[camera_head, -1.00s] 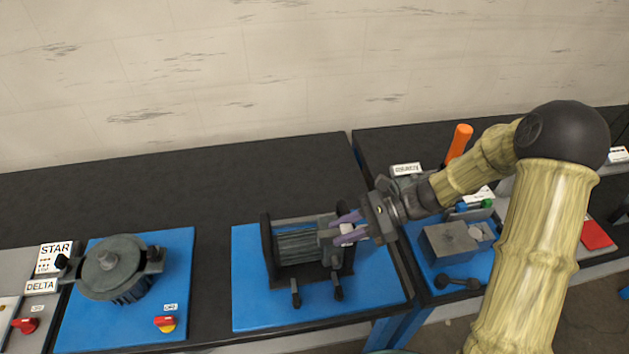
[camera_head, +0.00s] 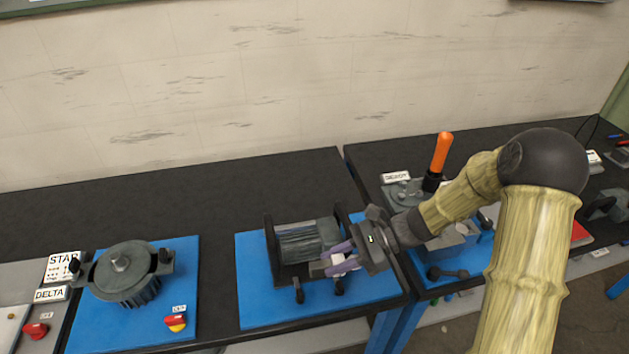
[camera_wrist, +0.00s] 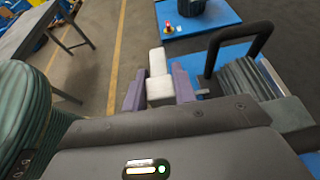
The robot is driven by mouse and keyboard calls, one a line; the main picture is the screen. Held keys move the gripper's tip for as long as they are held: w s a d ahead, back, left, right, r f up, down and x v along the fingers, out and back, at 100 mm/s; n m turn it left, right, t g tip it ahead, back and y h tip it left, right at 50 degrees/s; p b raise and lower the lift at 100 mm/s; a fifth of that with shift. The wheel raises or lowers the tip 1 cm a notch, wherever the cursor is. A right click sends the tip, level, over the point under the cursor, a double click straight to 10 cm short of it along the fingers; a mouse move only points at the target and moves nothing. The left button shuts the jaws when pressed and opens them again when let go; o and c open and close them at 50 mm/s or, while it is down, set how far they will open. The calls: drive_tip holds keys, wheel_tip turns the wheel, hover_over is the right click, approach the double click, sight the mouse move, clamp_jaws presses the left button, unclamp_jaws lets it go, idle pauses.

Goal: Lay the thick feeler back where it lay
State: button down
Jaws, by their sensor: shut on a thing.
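My gripper (camera_head: 341,259) has purple fingers shut on a small pale block, which I take to be the thick feeler (camera_head: 338,264). In the wrist view the feeler (camera_wrist: 159,88) sits between the two fingertips, with a narrower pale part reaching beyond them. The gripper is at the front right of a grey ribbed motor (camera_head: 300,240) in a dark frame. In the wrist view the motor's frame (camera_wrist: 238,48) stands close to the right of the fingers. I cannot tell whether the feeler touches anything below it.
The motor stands on a blue mat (camera_head: 255,310) with dark handles (camera_head: 299,291) at its front. A round grey machine (camera_head: 122,270) stands on another blue plate at left. An orange handle (camera_head: 441,152) rises at right. The black bench behind (camera_head: 190,195) is clear.

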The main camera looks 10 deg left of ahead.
drive_tip(key=w+d+f+m+t, duration=0.2)
drive_tip(key=d+f+m+t, duration=0.2)
drive_tip(key=d, duration=0.5)
drive_tip(key=w+d+f+m+t, duration=0.2)
drive_tip(key=d+f+m+t, duration=0.2)
drive_tip(key=d+f, duration=0.3)
drive_tip(key=w+d+f+m+t+h, duration=0.1)
drive_tip(key=w+d+f+m+t, duration=0.2)
drive_tip(key=d, duration=0.9)
wheel_tip(320, 180, down, 3)
drive_tip(key=m+t, duration=0.1)
drive_tip(key=t, duration=0.1)
drive_tip(key=shift+d+t, duration=0.25)
drive_tip(key=shift+t, duration=0.05)
drive_tip(key=shift+w, duration=0.1)
